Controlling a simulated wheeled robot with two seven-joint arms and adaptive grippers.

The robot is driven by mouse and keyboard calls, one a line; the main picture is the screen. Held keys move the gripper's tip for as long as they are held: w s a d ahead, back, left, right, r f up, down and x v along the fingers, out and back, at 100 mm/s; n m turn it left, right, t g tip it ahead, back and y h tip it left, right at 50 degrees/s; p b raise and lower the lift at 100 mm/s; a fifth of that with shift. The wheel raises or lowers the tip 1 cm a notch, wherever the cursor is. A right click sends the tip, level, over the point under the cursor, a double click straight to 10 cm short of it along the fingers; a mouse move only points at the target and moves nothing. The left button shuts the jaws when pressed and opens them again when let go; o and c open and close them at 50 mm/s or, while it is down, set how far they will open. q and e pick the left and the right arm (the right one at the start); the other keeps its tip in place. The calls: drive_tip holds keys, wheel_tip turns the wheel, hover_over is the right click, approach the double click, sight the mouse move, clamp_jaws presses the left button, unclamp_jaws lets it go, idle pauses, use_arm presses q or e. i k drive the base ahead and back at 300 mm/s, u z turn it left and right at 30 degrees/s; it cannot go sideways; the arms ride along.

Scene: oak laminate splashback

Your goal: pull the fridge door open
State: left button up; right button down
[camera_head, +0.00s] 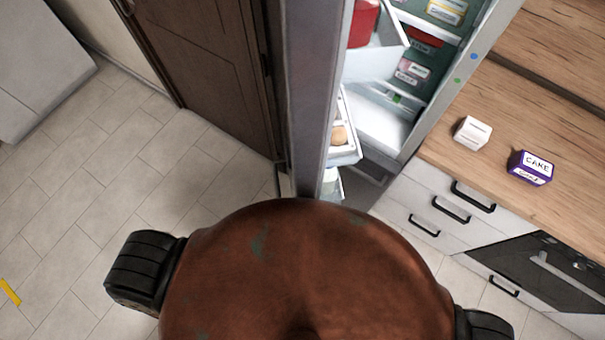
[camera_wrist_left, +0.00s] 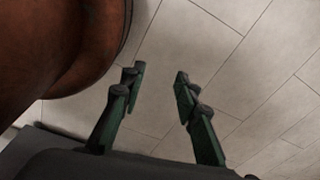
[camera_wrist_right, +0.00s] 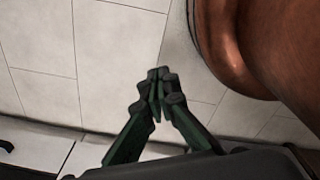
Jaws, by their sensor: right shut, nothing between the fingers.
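The fridge door (camera_head: 307,95) stands open in the head view, seen nearly edge-on, its shelves facing right. The fridge interior (camera_head: 385,130) shows to the right of the door, with boxes and a red item inside. My left gripper (camera_wrist_left: 160,82) is open and empty above the tiled floor, beside my base. My right gripper (camera_wrist_right: 158,82) is shut with nothing between its fingers, also beside my base and over the floor. Neither gripper shows in the head view, and neither touches the door. The door's handle cannot be made out.
A wooden counter (camera_head: 540,105) stands right of the fridge, with a white box (camera_head: 473,133) and a purple cake box (camera_head: 531,167) on it. Drawers and an oven (camera_head: 545,275) sit below. A brown door (camera_head: 205,60) is left of the fridge. The tiled floor (camera_head: 120,170) at left is mostly clear.

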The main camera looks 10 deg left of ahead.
sight(309, 39)
drive_tip(key=u, duration=1.5)
drive_tip(key=k, duration=0.5)
drive_tip(key=z, duration=0.45)
